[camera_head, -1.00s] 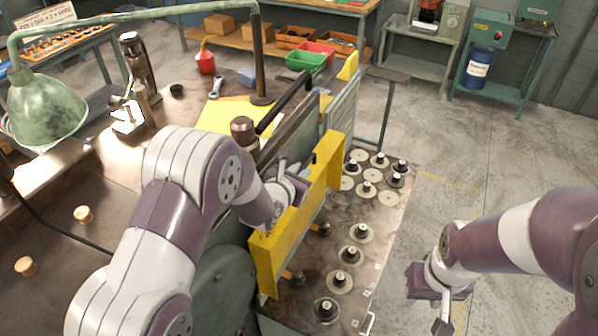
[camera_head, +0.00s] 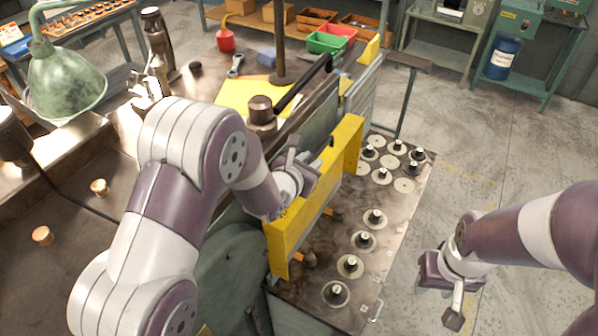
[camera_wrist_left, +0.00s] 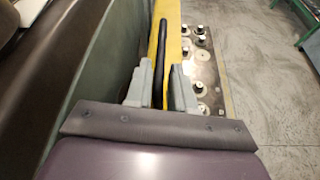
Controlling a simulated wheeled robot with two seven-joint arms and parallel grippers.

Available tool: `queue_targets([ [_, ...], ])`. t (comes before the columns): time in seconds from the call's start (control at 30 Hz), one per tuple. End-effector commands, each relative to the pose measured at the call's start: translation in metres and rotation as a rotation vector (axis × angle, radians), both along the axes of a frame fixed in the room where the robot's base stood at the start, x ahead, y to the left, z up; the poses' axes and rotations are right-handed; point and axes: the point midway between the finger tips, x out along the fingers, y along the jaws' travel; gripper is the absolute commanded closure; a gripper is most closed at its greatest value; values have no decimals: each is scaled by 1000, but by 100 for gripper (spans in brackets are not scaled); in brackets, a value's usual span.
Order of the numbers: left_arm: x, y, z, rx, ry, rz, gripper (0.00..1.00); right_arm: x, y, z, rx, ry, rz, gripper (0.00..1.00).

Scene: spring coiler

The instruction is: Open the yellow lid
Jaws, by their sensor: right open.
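The yellow lid (camera_head: 318,200) is a long upright yellow panel on the green machine, beside the dark metal table top; its yellow also shows in the left wrist view (camera_wrist_left: 172,22). My left gripper (camera_head: 303,164) is over the lid's upper edge, fingers pointing away from the arm. In the left wrist view, my left gripper (camera_wrist_left: 163,72) has its fingers apart, with a black bar (camera_wrist_left: 162,45) running along the gap between them. I cannot tell whether a finger touches it. My right gripper (camera_head: 441,300) is open and empty, right of the machine over the floor.
Several discs with black knobs (camera_head: 363,240) sit on the machine's table top, right of the lid. A black lever (camera_head: 303,82) rises behind my left gripper. A green lamp (camera_head: 65,82) stands at the left.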

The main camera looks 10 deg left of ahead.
Motion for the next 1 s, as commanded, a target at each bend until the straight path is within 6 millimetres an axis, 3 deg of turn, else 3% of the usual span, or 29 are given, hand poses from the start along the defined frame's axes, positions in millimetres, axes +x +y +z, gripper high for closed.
queue_targets([
  [0.2,-42,14,18,0,2,3,77,0,0,0,0,0,0,57],
  [0.4,-67,21,27,0,5,2,77,0,0,2,0,0,0,57],
  [1.0,-74,23,29,0,5,2,77,0,0,2,0,0,0,57],
])
